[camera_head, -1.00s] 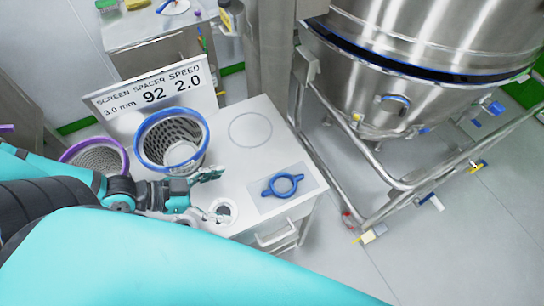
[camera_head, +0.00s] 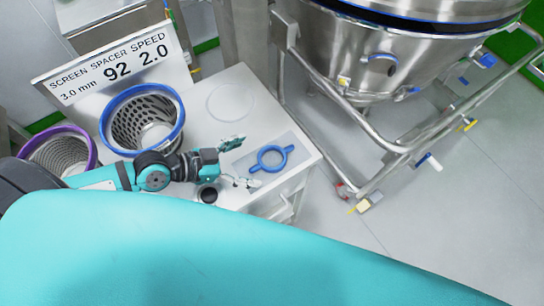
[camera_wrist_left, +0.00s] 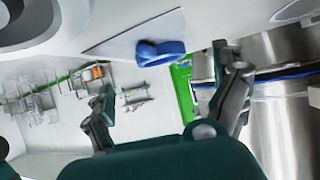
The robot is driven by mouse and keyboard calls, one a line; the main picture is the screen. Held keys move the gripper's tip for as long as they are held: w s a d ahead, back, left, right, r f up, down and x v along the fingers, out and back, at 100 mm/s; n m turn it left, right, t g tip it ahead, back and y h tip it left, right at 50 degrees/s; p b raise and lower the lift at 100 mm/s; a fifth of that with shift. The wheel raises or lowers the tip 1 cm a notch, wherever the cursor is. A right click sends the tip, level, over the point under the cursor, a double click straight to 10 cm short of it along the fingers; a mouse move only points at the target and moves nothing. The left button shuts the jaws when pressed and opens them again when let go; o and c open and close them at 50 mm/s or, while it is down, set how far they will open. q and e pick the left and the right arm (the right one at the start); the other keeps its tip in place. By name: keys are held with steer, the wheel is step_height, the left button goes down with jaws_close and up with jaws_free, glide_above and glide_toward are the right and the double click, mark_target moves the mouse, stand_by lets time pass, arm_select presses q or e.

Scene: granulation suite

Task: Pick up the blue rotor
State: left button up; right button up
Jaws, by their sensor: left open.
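The blue rotor (camera_head: 271,158), a ring with two short arms, lies flat on a grey mat (camera_head: 293,141) at the right end of the white cart top. My left gripper (camera_head: 243,162) comes in from the left, open, its two fingertips apart and pointing at the rotor. It is just left of the rotor, with nothing between its fingers. In the left wrist view the rotor (camera_wrist_left: 160,52) shows near the top, above and between the open fingers (camera_wrist_left: 170,85), on the mat. My right gripper is not in view.
A blue-rimmed screen basket (camera_head: 143,122) and a purple-rimmed one (camera_head: 60,153) stand left on the cart. A sign (camera_head: 115,62) stands behind them. A dark round opening (camera_head: 208,195) is below my gripper. A steel vessel (camera_head: 385,50) with pipe frame stands right of the cart.

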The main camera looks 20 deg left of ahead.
arm_select(q)
steer(key=shift+w+d+f, duration=0.2)
steer(key=shift+w+d, duration=0.1)
steer(key=shift+d, duration=0.15)
steer(key=x, duration=0.1)
steer(key=p+x, duration=0.1)
steer(key=x, duration=0.2)
steer(key=shift+w+r+p, duration=0.2)
steer(key=shift+r+p, duration=0.05)
steer(key=shift+p, duration=0.15)
steer(key=shift+w+d+f, duration=0.15)
steer(key=shift+d+f, duration=0.2)
steer(key=shift+d, duration=0.05)
steer(key=shift+f, duration=0.1)
arm_select(e)
steer(key=shift+s+r, duration=0.65)
steer(key=shift+r, duration=0.35)
arm_select(q)
steer(key=shift+c, duration=0.4)
